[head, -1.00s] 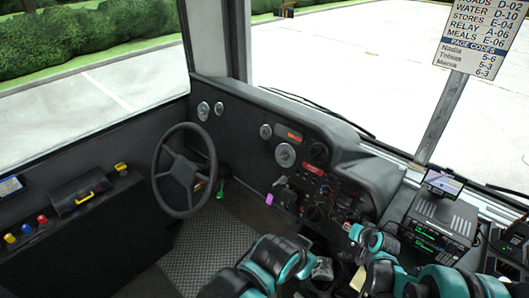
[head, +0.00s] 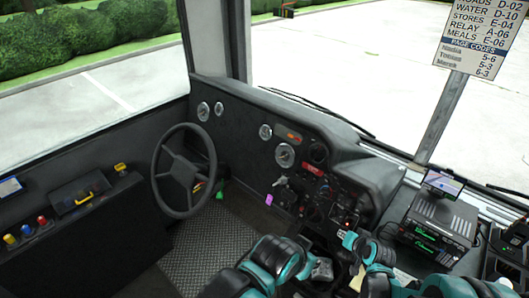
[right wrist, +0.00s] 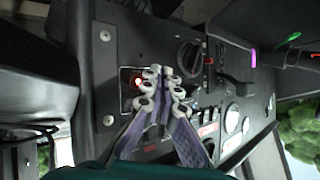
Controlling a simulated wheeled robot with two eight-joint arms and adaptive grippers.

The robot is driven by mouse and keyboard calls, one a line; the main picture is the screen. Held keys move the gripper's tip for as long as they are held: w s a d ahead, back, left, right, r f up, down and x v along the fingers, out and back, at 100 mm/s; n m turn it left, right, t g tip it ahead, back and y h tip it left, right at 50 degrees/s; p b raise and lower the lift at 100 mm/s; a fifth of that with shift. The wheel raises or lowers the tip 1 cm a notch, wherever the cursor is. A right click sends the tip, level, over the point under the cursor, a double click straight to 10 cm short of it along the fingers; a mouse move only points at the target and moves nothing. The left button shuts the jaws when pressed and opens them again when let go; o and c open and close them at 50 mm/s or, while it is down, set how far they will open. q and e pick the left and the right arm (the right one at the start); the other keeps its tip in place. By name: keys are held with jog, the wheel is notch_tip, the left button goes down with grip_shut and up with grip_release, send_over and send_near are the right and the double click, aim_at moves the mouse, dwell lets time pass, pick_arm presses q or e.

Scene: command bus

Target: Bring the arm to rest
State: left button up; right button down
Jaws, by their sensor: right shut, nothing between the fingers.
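My right gripper (right wrist: 165,85) shows in the right wrist view with its two fingers shut together and nothing between them. Its tips are in front of the dark control panel (right wrist: 225,75), near a small red-lit button (right wrist: 137,81) and a black rotary knob (right wrist: 188,55). I cannot tell if they touch it. In the head view my right arm comes in at the bottom right, low beside the dashboard, and its fingers are not clearly seen. Another teal and black part of my arms is at the bottom middle.
The steering wheel (head: 184,171) stands left of the dashboard. A radio unit (head: 437,228) with a small screen (head: 444,183) stands right of my right arm. A side console (head: 80,235) with coloured knobs is at the left. The ribbed floor (head: 205,250) is clear there.

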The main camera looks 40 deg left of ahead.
jog(key=shift+s+r, duration=0.2)
jog(key=shift+s, duration=0.3)
jog(key=s+d+r+m+h, duration=0.1)
jog(key=s+d+r, duration=0.2)
jog(key=d+r, duration=0.5)
jog(key=s+d+r+h, duration=0.25)
jog(key=d+r, duration=0.35)
jog(key=d, duration=0.3)
jog(key=s+d+r+m+h, duration=0.2)
jog(key=s+d+r+h, duration=0.1)
jog(key=s+d, duration=1.4)
jog(key=shift+s, duration=0.45)
